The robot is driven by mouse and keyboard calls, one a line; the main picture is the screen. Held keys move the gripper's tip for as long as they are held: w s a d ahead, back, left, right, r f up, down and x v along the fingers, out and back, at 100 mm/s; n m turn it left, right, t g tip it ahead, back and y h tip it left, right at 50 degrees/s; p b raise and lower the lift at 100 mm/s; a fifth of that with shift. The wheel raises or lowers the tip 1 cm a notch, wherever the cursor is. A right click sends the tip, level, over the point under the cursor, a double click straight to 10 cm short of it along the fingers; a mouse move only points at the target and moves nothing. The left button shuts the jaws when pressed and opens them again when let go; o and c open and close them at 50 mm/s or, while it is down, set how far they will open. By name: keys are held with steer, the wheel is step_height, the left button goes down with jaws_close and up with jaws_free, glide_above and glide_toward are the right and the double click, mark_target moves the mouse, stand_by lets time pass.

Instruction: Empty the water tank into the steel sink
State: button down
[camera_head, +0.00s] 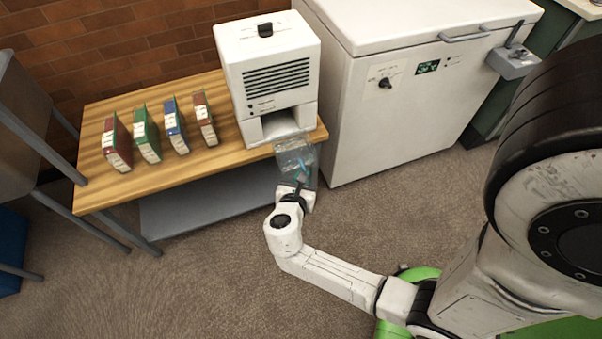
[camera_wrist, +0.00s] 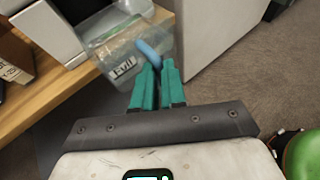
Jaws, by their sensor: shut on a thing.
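The water tank (camera_head: 293,153) is a clear box with a blue handle, at the front opening of a white dehumidifier-like machine (camera_head: 268,75). In the wrist view the tank (camera_wrist: 108,52) shows a small label on its face and the blue handle (camera_wrist: 150,52) between my fingertips. My gripper (camera_head: 302,180) is shut on the handle, with its teal fingers (camera_wrist: 157,82) close together. The tank juts out past the table's front edge; whether its back is still inside the machine I cannot tell. The water level is not clear. No steel sink shows in either view.
The machine stands on a wooden table (camera_head: 90,130) with several red, green and blue box files (camera_head: 147,133) to its left. A large white chest freezer (camera_head: 395,110) stands close on the right. A grey lower shelf (camera_head: 215,208) lies beneath the tabletop. Carpeted floor (camera_head: 180,290) in front is clear.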

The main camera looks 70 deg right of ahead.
steer(key=shift+r, duration=0.15)
steer(key=shift+r+p, duration=2.45)
steer(key=shift+p, duration=0.3)
steer(key=shift+w, duration=0.1)
steer(key=w+a+f+n+t+y, duration=0.1)
steer(key=w+a+n+t+y, duration=0.3)
steer(key=a, duration=0.4)
steer(key=w+a+f+n+t+y, duration=0.1)
steer(key=w+a+n+t+y, duration=0.3)
steer(key=a+n, duration=0.3)
steer(key=w+a+f+n+t+y, duration=0.1)
steer(key=w+a+n+t+y, duration=0.3)
steer(key=a, duration=0.5)
steer(key=shift+w+a+n+y, duration=0.3)
steer(key=shift+w+n+y, duration=0.4)
steer(key=shift+w+n, duration=0.1)
